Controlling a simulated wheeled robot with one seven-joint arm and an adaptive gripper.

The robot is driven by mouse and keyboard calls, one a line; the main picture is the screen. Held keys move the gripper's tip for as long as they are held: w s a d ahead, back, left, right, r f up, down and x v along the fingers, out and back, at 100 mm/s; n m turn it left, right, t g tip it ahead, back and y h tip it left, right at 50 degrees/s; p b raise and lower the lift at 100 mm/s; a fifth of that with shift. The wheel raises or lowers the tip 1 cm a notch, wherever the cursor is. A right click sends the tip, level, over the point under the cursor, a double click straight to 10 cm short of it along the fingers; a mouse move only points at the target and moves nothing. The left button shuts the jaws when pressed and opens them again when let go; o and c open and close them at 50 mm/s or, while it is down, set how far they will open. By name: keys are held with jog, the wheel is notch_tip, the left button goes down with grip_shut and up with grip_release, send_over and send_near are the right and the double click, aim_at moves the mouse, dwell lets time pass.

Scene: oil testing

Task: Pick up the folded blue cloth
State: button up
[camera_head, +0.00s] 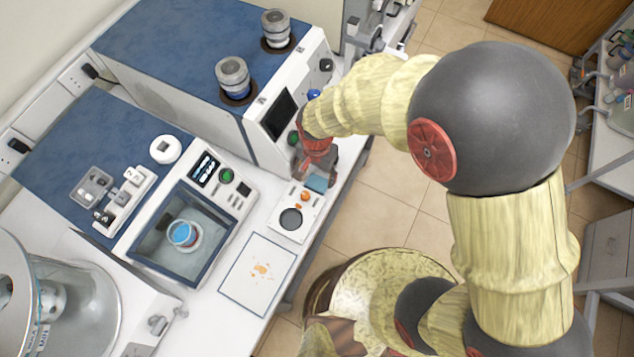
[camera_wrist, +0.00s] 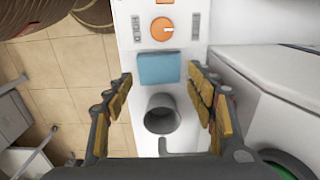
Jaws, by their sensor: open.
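The folded blue cloth (camera_head: 316,183) is a small flat light-blue square on the white bench, beside the far end of a small white device. It also shows in the wrist view (camera_wrist: 159,68), whole and uncovered, between the orange knob and a grey cup. My gripper (camera_head: 315,168) is over the bench by the cloth, partly hidden by my wrist in the head view. In the wrist view my gripper (camera_wrist: 160,84) is open, one finger on each side of the cloth in the picture. Nothing is held between the fingers. The height above the cloth is hard to tell.
The grey cup (camera_wrist: 161,113) stands close to the cloth, also between the fingers in the picture. The white device (camera_head: 309,221) has orange knobs and a dark round plate. A large white machine (camera_head: 277,127) stands close beside my gripper. A stained sheet (camera_head: 258,272) lies nearer.

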aim_at(317, 182)
jog(key=shift+f, duration=1.9)
jog(key=shift+c, duration=0.9)
jog(key=c, duration=0.3)
jog(key=shift+r, duration=0.15)
jog(key=shift+r, duration=0.65)
jog(key=s+d+r+p, duration=0.1)
jog(key=s+d+r, duration=0.7)
jog(key=d+r, duration=0.3)
jog(key=shift+s+r+p, duration=0.25)
jog(key=shift+s+p, duration=0.15)
